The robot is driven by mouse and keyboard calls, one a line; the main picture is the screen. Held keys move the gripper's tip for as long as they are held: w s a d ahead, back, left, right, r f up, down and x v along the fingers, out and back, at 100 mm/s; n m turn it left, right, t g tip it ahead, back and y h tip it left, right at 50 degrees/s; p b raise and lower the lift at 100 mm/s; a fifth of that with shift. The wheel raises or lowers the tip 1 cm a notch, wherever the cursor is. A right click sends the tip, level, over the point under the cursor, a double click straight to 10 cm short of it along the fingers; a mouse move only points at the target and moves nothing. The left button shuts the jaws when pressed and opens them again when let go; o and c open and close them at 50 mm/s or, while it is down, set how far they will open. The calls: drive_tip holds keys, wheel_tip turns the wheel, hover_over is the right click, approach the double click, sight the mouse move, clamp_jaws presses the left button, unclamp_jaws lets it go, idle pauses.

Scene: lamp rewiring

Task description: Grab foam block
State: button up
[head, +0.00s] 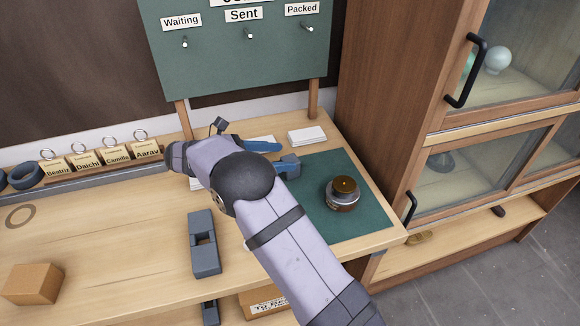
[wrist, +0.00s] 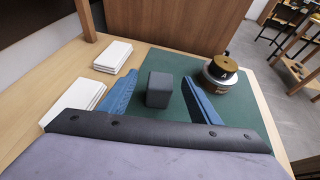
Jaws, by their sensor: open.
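A small dark grey block (wrist: 159,90), which looks like the foam block, stands on the green mat (wrist: 160,57) in the wrist view. It also shows in the head view (head: 291,163), partly covered by my gripper. My gripper (head: 284,158) is open, with one blue finger on each side of the block. In the wrist view my gripper's fingers (wrist: 160,78) show gaps to the block on both sides. I cannot tell how far down the fingers reach beside it.
A round brass-topped lamp part (head: 343,193) stands on the mat to the right. White card stacks (head: 307,135) lie behind and left of the mat. A grey slotted holder (head: 204,243) and a tan block (head: 33,284) are on the bench. A cabinet (head: 385,110) borders the right.

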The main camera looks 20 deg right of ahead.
sight(288, 160)
drive_tip(key=shift+f, duration=0.55)
drive_tip(key=shift+p+x, duration=1.05)
drive_tip(key=shift+x, duration=1.95)
drive_tip(key=shift+d+f, duration=0.25)
drive_tip(key=shift+d, duration=0.4)
drive_tip(key=c, duration=1.1)
